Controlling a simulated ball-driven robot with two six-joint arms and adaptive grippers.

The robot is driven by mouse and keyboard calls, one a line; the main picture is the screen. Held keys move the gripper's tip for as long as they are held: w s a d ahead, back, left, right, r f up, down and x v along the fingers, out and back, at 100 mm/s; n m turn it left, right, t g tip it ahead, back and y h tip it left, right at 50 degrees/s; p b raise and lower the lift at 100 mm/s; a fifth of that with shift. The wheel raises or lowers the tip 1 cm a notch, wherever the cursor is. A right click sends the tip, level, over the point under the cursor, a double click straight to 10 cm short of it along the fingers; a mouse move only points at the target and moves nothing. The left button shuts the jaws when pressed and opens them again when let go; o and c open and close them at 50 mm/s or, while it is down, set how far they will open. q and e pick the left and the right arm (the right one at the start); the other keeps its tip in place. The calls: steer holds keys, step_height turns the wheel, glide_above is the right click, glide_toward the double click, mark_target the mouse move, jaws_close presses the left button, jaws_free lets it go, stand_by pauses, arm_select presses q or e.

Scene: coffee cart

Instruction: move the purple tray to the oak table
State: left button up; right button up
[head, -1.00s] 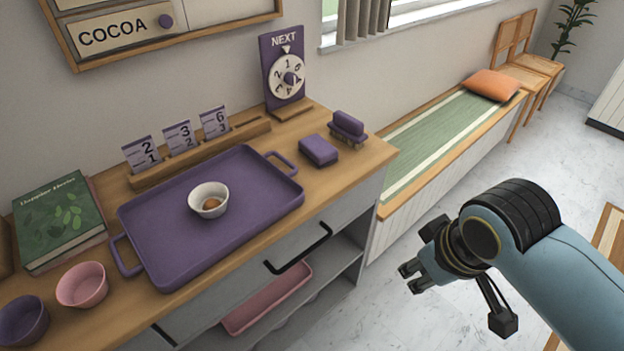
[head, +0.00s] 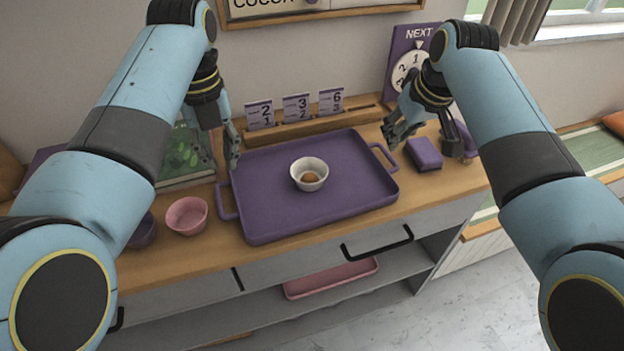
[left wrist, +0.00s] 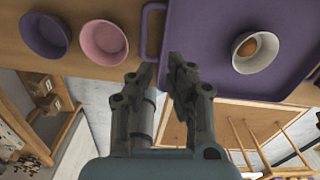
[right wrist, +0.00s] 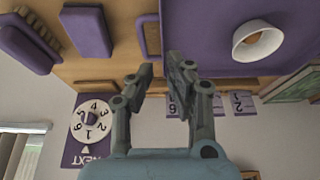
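The purple tray (head: 270,215) lies flat on the wooden counter, with a white cup (head: 309,174) holding something brown on it. It has a loop handle at each short end. My left gripper (head: 222,165) is open, just above the tray's left handle (head: 226,202); that handle shows ahead of its fingers in the left wrist view (left wrist: 152,32). My right gripper (head: 390,138) is open near the right handle (head: 384,157), which shows ahead of its fingers in the right wrist view (right wrist: 149,38). Neither gripper visibly touches the tray. I cannot identify the oak table.
A card rack (head: 312,126) stands behind the tray. A pink bowl (head: 187,216) and a purple bowl (head: 143,232) are left, near a green book (head: 186,150). A purple block (head: 424,154) lies right. Wooden furniture (left wrist: 225,115) shows in the left wrist view.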

mark_target(235, 194)
arm_select(q)
steer(key=shift+w+d+r+m, duration=0.25)
steer(key=shift+d+m, duration=0.05)
steer(key=shift+m, duration=0.2)
arm_select(e)
steer(key=shift+w+a+r, duration=0.2)
steer(key=shift+w+a, duration=0.05)
steer(key=shift+w, duration=0.15)
